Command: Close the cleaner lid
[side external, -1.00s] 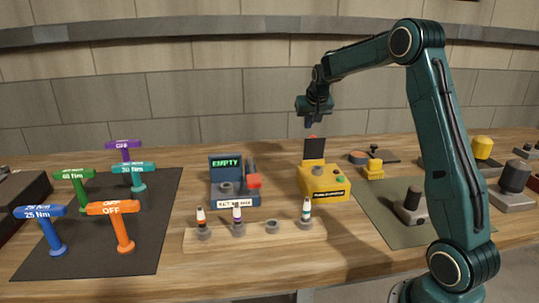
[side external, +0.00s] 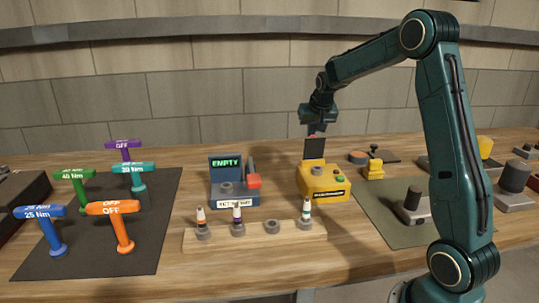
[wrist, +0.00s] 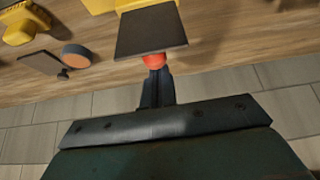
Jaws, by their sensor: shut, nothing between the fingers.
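The yellow cleaner (side external: 324,180) stands on the bench right of centre in the side view. Its dark lid (side external: 314,148) stands raised at the back, with a red knob at its top edge. In the wrist view the lid (wrist: 150,34) is a dark plate, and the red knob (wrist: 154,60) shows at its edge. My gripper (side external: 316,131) is shut and empty, just above and behind the raised lid. In the wrist view the shut fingers (wrist: 157,80) point at the red knob and appear very close to it; I cannot tell whether they touch.
A blue tester (side external: 234,191) reading "EMPTY" stands left of the cleaner. A wooden rack (side external: 255,237) with several plugs lies in front. A yellow part (side external: 374,170) and a round orange-topped puck (side external: 358,157) stand to the right. T-handled tools stand on the left mat (side external: 90,260).

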